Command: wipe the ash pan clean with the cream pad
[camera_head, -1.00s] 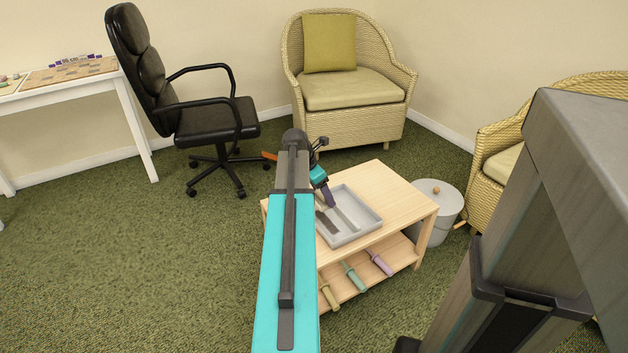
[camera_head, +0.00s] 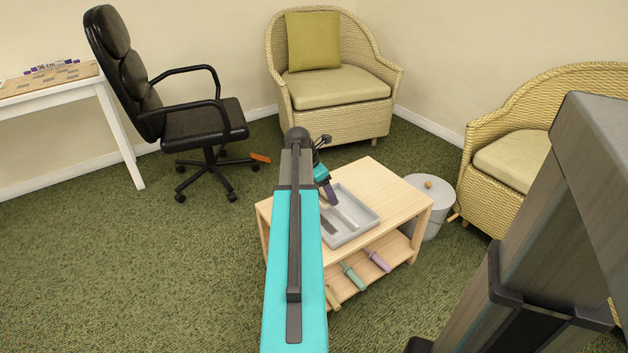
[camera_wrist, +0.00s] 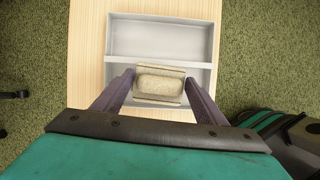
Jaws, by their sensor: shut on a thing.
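The ash pan is a light grey divided tray (camera_head: 372,222) on a low wooden table. The pan's far compartment (camera_wrist: 160,38) looks bare in the wrist view. My gripper (camera_head: 332,203) is over the pan with its fingers pointing down. In the wrist view my gripper (camera_wrist: 160,88) is shut on the cream pad (camera_wrist: 160,79), beyond the divider on the near side. I cannot tell whether the pad touches the pan floor. The near part of the pan is hidden by my gripper.
The wooden table (camera_head: 398,203) has several handled tools, including a green one (camera_head: 352,277) and a purple one (camera_head: 377,260), on its lower shelf. A grey lidded bin (camera_head: 433,225) stands to its right. Wicker chairs (camera_head: 340,118) and an office chair (camera_head: 205,125) stand around.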

